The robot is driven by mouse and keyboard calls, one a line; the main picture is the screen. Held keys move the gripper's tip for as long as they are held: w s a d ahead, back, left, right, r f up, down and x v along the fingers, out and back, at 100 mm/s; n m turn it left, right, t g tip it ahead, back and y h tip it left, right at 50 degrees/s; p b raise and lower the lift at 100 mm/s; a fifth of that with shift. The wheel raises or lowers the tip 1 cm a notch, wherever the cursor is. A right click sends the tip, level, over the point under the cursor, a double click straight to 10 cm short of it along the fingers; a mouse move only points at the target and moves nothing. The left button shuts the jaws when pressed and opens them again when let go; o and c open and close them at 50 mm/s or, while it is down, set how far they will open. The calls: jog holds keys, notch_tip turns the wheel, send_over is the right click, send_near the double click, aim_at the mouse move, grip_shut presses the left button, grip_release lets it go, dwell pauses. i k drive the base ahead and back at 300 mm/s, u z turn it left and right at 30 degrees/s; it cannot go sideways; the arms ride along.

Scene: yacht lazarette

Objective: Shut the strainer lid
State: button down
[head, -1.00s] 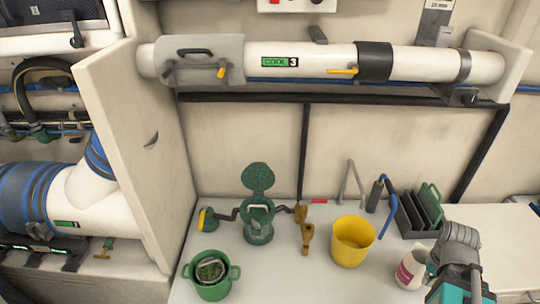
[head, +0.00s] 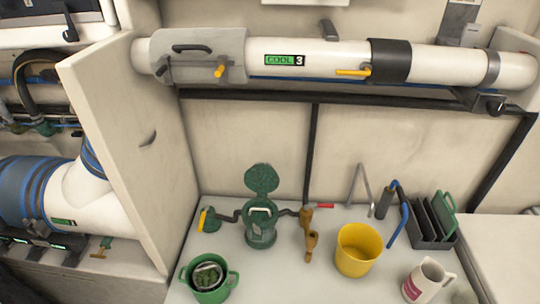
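The green strainer (head: 261,235) stands on the white counter, with pipe fittings on both sides. Its round green lid (head: 262,178) stands open, tilted up at the back of the body. A pale handle (head: 260,211) shows at the strainer's open top; what lies deeper inside cannot be made out. My gripper is not in view.
A yellow-handled valve (head: 207,219) and a brass fitting (head: 309,237) flank the strainer.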

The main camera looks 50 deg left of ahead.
aim_at(262, 178)
jog(key=k, duration=1.05)
jog(key=u, duration=1.6)
jog(key=i, duration=0.9)
jog(key=u, duration=0.05)
